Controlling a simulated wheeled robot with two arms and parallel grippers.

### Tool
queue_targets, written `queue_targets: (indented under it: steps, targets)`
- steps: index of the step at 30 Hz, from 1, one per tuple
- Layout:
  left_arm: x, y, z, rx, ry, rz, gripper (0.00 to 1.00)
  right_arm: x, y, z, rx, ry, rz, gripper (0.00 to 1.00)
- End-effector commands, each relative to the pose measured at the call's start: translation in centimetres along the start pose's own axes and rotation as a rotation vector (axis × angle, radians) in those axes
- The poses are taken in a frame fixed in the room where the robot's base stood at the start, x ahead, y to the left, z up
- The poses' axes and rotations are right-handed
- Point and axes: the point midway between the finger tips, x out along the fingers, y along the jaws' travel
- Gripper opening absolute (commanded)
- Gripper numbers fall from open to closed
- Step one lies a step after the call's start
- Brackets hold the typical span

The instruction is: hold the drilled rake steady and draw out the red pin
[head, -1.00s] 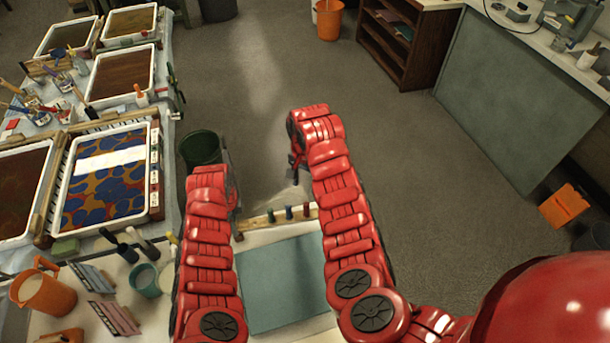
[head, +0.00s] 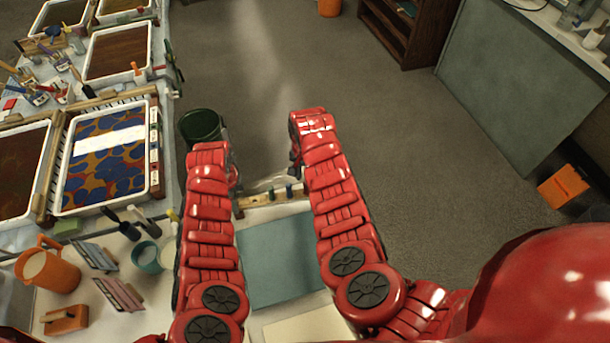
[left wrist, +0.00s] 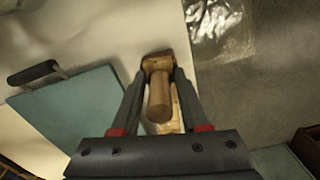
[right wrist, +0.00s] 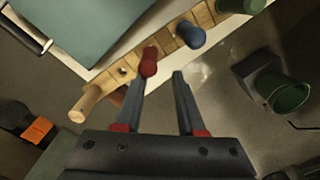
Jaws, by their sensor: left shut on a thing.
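The drilled rake (head: 262,199), a pale wooden bar with upright pins, lies along the far edge of a teal mat. My left gripper (left wrist: 160,76) is shut on a round wooden peg (left wrist: 159,98) at the rake's left end. In the right wrist view, the rake (right wrist: 118,78) carries a red pin (right wrist: 148,64), a blue pin (right wrist: 190,35) and a green pin (right wrist: 240,5). My right gripper (right wrist: 161,80) is open and empty; the red pin is close by its left fingertip. In the head view, my right arm hides the red pin.
The teal mat (head: 275,255) lies on the white table. Beyond the rake are clear plastic (left wrist: 215,28) and a dark green bucket (head: 200,124). Left are marbling trays (head: 66,205), an orange jug (head: 52,268) and a teal cup (head: 147,257).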

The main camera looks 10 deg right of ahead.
Motion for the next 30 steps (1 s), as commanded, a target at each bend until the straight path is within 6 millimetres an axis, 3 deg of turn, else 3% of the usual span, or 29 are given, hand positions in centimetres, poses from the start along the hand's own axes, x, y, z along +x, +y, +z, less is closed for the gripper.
queue_targets:
  steps: [1,6,30]
  targets:
    - [0.0,0.01,-0.01,0.0,0.0,0.0,0.0,0.0,0.0,0.0,0.0,0.0,0.0,0.27]
    - [0.0,0.01,-0.01,0.0,0.0,0.0,0.0,-0.01,0.01,0.0,0.0,0.0,0.0,0.0]
    - [0.0,0.0,0.0,0.0,0.0,0.0,0.0,-0.01,0.01,0.0,0.0,0.0,0.0,0.0]
